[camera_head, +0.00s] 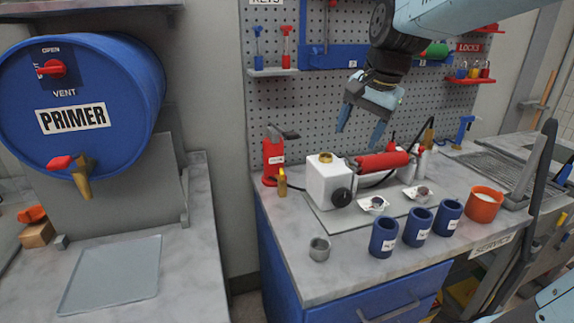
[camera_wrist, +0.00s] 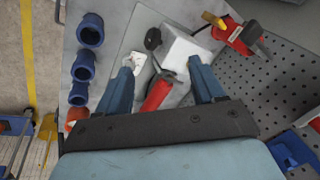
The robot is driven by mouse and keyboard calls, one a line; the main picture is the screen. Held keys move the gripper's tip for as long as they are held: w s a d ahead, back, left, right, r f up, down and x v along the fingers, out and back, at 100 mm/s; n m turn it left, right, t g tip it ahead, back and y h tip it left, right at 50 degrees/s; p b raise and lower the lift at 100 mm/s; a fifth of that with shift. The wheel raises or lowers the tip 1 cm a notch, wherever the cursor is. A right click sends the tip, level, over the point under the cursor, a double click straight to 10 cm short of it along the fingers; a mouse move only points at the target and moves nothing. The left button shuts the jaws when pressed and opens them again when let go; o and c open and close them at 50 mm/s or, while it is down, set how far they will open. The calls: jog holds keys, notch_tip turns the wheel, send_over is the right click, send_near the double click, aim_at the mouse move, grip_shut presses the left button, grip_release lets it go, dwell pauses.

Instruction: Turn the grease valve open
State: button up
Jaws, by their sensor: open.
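I cannot tell for certain which part is the grease valve. A red unit (camera_head: 272,163) with a dark top lever and a small label stands at the back left of the bench, a small brass piece (camera_head: 282,184) in front of it. The red unit also shows at the upper right of the wrist view (camera_wrist: 235,33). To its right is a white block (camera_head: 328,184) with a brass cap and black knob (camera_head: 341,197), next to a red roller (camera_head: 383,163). My gripper (camera_head: 359,136) is open and empty, fingers pointing down above the roller and block; both fingers show in the wrist view (camera_wrist: 162,66).
Several blue cups and an orange cup (camera_head: 485,204) stand along the bench front and right. Small white dishes (camera_head: 373,205) lie between. A grey ring (camera_head: 319,249) sits front left. A pegboard (camera_head: 300,105) closes the back.

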jog(key=w+a+f+m+g+y, duration=0.15)
jog(key=w+a+m, duration=0.3)
jog(key=w, duration=0.55)
jog(key=m+g+y, duration=0.2)
jog(key=m, duration=0.4)
send_near(282, 170)
jog(key=shift+h, duration=0.25)
jog(key=x, duration=0.8)
jog(key=shift+w+a+f, duration=0.1)
jog(key=shift+a+f, duration=0.15)
jog(key=shift+a, duration=0.1)
